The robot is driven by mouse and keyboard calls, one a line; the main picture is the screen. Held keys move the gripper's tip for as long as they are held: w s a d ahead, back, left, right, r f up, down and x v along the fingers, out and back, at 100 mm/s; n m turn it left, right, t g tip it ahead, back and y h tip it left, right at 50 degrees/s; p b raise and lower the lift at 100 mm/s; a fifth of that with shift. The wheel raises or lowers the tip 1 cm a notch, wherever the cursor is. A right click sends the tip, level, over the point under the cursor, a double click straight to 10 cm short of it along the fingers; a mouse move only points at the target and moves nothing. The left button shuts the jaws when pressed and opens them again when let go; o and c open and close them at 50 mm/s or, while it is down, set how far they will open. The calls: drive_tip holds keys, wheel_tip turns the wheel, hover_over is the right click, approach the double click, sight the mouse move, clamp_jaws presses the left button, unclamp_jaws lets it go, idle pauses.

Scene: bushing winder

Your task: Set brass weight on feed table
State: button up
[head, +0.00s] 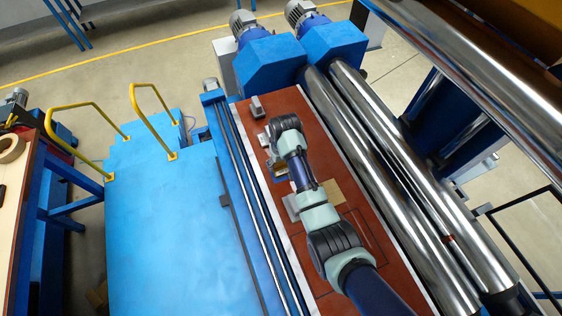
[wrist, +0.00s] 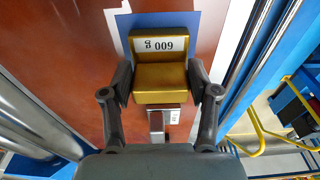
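The brass weight (wrist: 160,84) is a gold block with a white label that reads 600 g upside down in the wrist view. It is between the two fingers of my gripper (wrist: 160,88), which press against its left and right sides with no gap showing. A blue patch (wrist: 122,24) on the red-brown feed table (wrist: 60,40) shows behind the weight. I cannot tell whether the weight touches it or is above it. In the head view the feed table (head: 288,104) runs beside the rollers, and my arm mostly hides the weight.
A grey block (head: 257,106) stands at the table's far end. A silver block (head: 291,207) and a tan plate (head: 333,192) lie near my arm. Large steel rollers (head: 380,130) border the table on the right, and blue rails (head: 238,170) border it on the left.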

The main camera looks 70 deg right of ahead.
sight(282, 171)
drive_tip(key=o, duration=0.5)
drive_tip(key=shift+c, duration=0.2)
wheel_tip(282, 171, up, 12)
drive_tip(key=s+a+p, duration=0.1)
drive_tip(key=shift+r, duration=0.15)
drive_tip(key=w+a+r+n+t+h, duration=0.15)
drive_tip(key=w+a, duration=0.25)
drive_tip(key=a, duration=0.4)
drive_tip(key=w+a+r+n+t, duration=0.2)
drive_tip(key=w+a+r+t, duration=0.15)
drive_tip(key=a, duration=0.55)
drive_tip(key=w+a+r+n+t, duration=0.1)
drive_tip(key=w+a+n+t, duration=0.1)
drive_tip(key=w+a, duration=0.45)
drive_tip(key=s+a+r+n+t+y, duration=0.1)
drive_tip(key=s+a+r+n+t, duration=0.1)
drive_tip(key=a, duration=0.6)
drive_tip(key=s+a+r+n+t+y, duration=0.1)
drive_tip(key=s+a+r+t, duration=0.1)
drive_tip(key=s+a+r, duration=0.2)
drive_tip(key=a+r, duration=0.3)
drive_tip(key=a, duration=0.2)
drive_tip(key=shift+a+r+n+t, duration=0.15)
drive_tip(key=shift+a+n+t, duration=0.1)
drive_tip(key=shift+n+t, duration=0.15)
